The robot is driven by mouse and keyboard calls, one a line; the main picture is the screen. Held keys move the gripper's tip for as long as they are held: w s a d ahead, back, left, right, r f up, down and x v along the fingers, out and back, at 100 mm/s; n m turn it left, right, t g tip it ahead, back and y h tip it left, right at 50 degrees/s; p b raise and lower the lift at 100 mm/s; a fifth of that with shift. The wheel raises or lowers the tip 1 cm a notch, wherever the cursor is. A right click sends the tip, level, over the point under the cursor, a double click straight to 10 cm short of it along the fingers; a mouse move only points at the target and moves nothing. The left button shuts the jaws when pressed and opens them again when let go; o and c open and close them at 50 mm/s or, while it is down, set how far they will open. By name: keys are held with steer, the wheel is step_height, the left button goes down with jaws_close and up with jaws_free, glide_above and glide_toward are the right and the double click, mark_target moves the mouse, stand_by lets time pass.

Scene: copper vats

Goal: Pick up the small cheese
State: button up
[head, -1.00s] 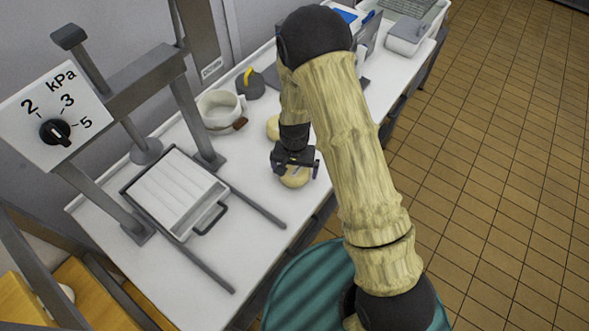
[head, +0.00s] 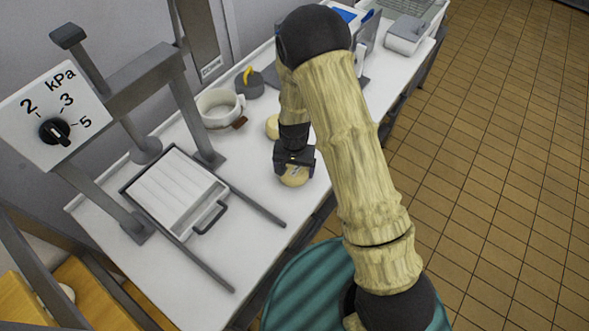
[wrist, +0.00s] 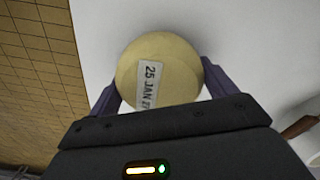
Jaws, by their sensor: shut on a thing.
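A small round pale-yellow cheese (head: 293,179) is on the white table under my gripper in the head view. In the wrist view the cheese (wrist: 159,68) carries a white label reading "25 JAN" with more text partly cut off. My gripper (head: 293,172) points down over it. In the wrist view my gripper's dark fingers (wrist: 160,84) press on both sides of the cheese, shut on it. I cannot tell whether the cheese is clear of the table. A second pale-yellow round (head: 272,127) lies farther back, partly hidden by my arm.
A press with a kPa dial (head: 55,131) and a white ribbed tray (head: 172,196) stands at left. A white pot (head: 219,108) and a grey weight with a yellow handle (head: 249,82) stand behind. The table's right edge borders tiled floor (head: 480,180).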

step_height(320, 180, up, 9)
steer(key=shift+w+f+b, duration=0.1)
steer(key=shift+b, duration=0.75)
steer(key=shift+r, duration=0.6)
